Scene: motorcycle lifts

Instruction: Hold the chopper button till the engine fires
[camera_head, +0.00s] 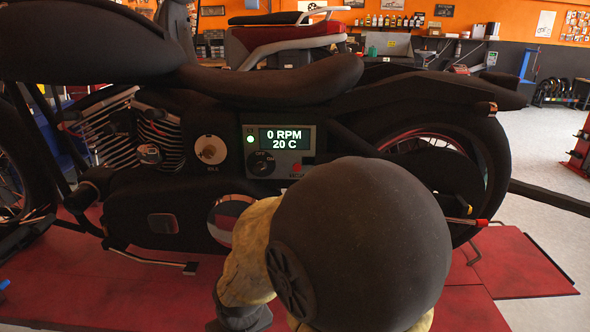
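The black chopper (268,85) stands side-on across the view on a red lift platform. A grey control panel (306,143) sits on its side below the seat. Its display (284,140) reads 0 RPM and 20 C, and a green light (250,139) glows beside it. A dark rotary knob (262,165) is below the display. A small red button (297,168) is at the panel's lower right, with a label too small to read. My arm fills the lower middle, just below the panel. My gripper is not in view, so its state and distance from the button are hidden.
A round knob on a pale plate (210,150) is left of the panel, beside the finned engine (110,130). My arm hides part of the lower bike and the red platform (160,290).

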